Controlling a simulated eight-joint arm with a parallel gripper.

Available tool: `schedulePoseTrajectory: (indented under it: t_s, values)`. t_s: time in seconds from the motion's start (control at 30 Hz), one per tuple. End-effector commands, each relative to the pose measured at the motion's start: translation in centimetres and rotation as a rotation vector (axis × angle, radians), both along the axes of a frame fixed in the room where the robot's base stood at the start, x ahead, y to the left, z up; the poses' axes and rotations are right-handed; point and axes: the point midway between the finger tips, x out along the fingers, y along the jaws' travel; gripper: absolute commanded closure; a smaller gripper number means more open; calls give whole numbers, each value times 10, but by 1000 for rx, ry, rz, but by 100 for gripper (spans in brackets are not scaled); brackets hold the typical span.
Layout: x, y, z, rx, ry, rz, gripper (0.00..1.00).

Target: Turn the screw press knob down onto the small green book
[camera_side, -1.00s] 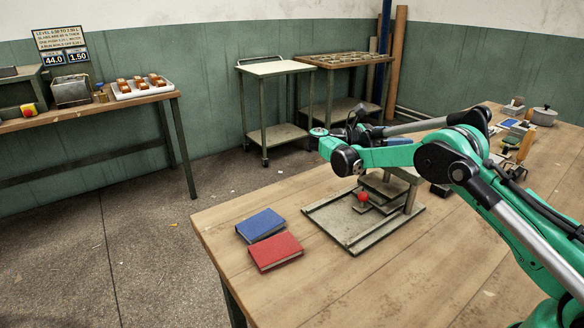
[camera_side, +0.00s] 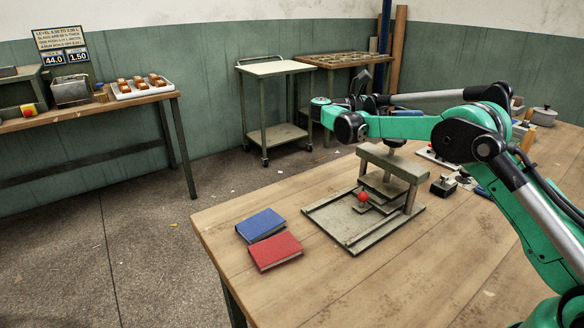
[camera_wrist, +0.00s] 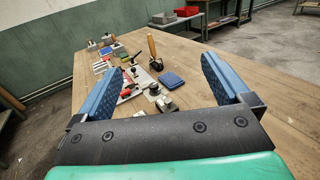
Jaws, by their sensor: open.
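The screw press stands on the wooden table in the side view, with a grey base plate (camera_side: 345,236), a crossbeam (camera_side: 392,161) on posts and a plate beneath it. A red ball (camera_side: 362,196) shows at its front. My arm passes over the beam and hides the top of the screw, so I cannot see its knob. I cannot make out the small green book. My gripper (camera_wrist: 160,62) is open and empty in the wrist view, its two blue fingers wide apart. In the side view it is above and behind the press, partly hidden by my arm.
A blue book (camera_side: 261,225) and a red book (camera_side: 275,251) lie left of the press. In the wrist view, a blue block (camera_wrist: 172,80), a wooden-handled tool (camera_wrist: 152,47) and several small tools lie on the table. The table front is clear.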

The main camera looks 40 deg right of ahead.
Motion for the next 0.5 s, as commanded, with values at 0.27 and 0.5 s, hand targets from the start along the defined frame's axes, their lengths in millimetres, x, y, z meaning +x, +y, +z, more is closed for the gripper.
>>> schedulePoseTrajectory:
  t_s: [0.27,0.5]
  values:
    - [0,0,73,0,0,-1,4]
    - [1,-1,114,0,0,-1,4]
